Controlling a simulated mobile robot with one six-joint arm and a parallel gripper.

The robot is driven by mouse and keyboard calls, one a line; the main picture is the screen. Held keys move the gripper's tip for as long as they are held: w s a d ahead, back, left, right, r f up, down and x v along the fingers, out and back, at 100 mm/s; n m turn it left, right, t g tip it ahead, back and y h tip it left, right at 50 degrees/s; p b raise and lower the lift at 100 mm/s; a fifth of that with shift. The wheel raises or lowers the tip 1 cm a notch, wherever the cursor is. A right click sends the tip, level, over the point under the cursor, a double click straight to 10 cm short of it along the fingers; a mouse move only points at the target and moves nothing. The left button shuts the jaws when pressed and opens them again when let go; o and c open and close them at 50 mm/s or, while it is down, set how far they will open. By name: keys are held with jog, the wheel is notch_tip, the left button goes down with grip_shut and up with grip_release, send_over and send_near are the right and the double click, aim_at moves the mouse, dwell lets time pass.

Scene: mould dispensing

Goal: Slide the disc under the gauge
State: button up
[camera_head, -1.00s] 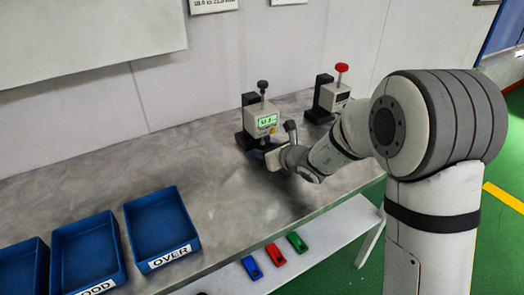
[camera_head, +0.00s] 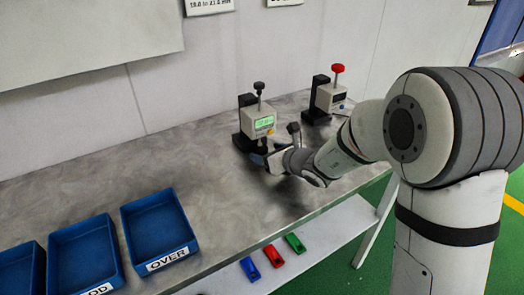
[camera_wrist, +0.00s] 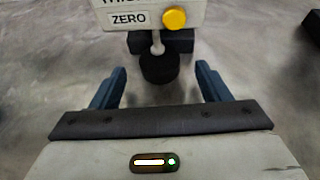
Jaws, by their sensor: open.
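The gauge (camera_head: 257,121) with a black top knob and lit green display stands on the bench. In the wrist view its lower front (camera_wrist: 150,14) shows a ZERO label and a yellow button. Its spindle tip meets the top of a dark round piece (camera_wrist: 159,69); I cannot tell whether this is the disc, the gauge's anvil or both. My gripper (camera_wrist: 158,76) is open, its blue fingers apart on either side in front of the round piece, with a gap at each side. In the head view my gripper (camera_head: 260,157) is low at the gauge's front, mostly hidden by my wrist.
A second gauge (camera_head: 326,98) with a red knob stands to the right. Blue bins (camera_head: 158,228) are at the left, one labelled OVER. Blue, red and green pieces (camera_head: 273,256) lie on the lower shelf. The bench (camera_head: 150,160) between bins and gauge is clear.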

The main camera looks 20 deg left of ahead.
jog(key=v, duration=0.5)
dwell(0.3)
